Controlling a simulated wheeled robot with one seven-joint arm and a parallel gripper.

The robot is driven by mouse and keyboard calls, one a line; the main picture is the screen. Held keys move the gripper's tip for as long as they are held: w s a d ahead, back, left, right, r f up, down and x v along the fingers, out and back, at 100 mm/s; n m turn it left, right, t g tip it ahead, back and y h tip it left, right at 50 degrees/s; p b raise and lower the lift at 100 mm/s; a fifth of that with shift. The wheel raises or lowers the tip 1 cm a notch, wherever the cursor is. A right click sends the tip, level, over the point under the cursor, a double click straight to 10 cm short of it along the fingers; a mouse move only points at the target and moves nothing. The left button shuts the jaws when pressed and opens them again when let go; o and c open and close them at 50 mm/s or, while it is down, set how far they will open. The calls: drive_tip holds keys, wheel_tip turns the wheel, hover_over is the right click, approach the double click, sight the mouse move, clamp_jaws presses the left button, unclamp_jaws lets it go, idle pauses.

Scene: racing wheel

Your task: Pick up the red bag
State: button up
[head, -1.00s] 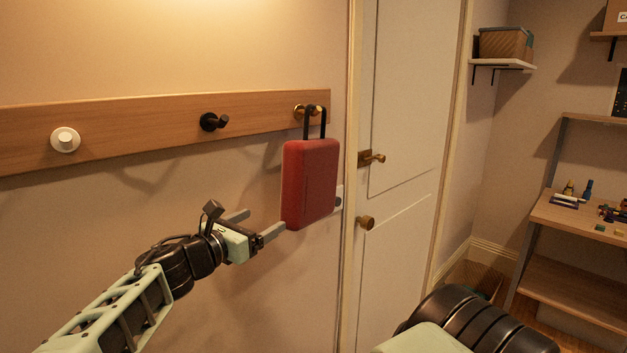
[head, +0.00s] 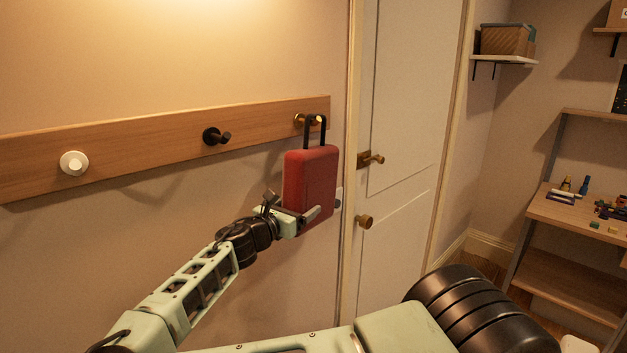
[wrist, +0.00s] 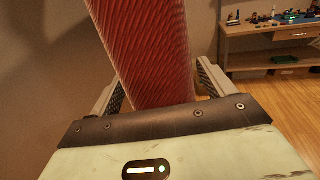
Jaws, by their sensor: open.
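The red bag (head: 312,180) hangs upright by its black handle (head: 316,130) from the brass hook (head: 304,119) at the right end of the wooden rail. My gripper (head: 306,214) is at the bag's lower part, with one finger showing across its front. In the wrist view the red bag (wrist: 150,55) stands between the two open fingers of my gripper (wrist: 160,90), one on each side. A small gap shows at the right finger; whether the left finger touches the bag is hard to tell. The far finger is hidden in the head view.
The wooden rail (head: 120,153) also carries a black hook (head: 215,136) and a white knob (head: 74,163). A white door (head: 400,130) with brass handles is close to the bag's right. A desk (head: 575,215) with small items stands farther right.

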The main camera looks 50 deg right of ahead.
drive_tip(key=shift+w+d+p, duration=0.15)
drive_tip(key=shift+d+p, duration=0.15)
drive_tip(key=shift+d, duration=0.45)
drive_tip(key=shift+w+d+p, duration=0.1)
drive_tip(key=shift+d+p, duration=0.15)
drive_tip(key=shift+d, duration=0.45)
drive_tip(key=shift+c, duration=0.3)
drive_tip(key=c, duration=1.3)
drive_tip(key=shift+c, duration=0.2)
drive_tip(key=shift+s+r, duration=0.1)
drive_tip(key=shift+r, duration=0.05)
drive_tip(key=s+r+b, duration=0.2)
drive_tip(key=s+r, duration=0.2)
drive_tip(key=s, duration=0.3)
drive_tip(key=s+r+b, duration=0.3)
drive_tip(key=s, duration=0.3)
drive_tip(key=shift+s+a+r, duration=0.4)
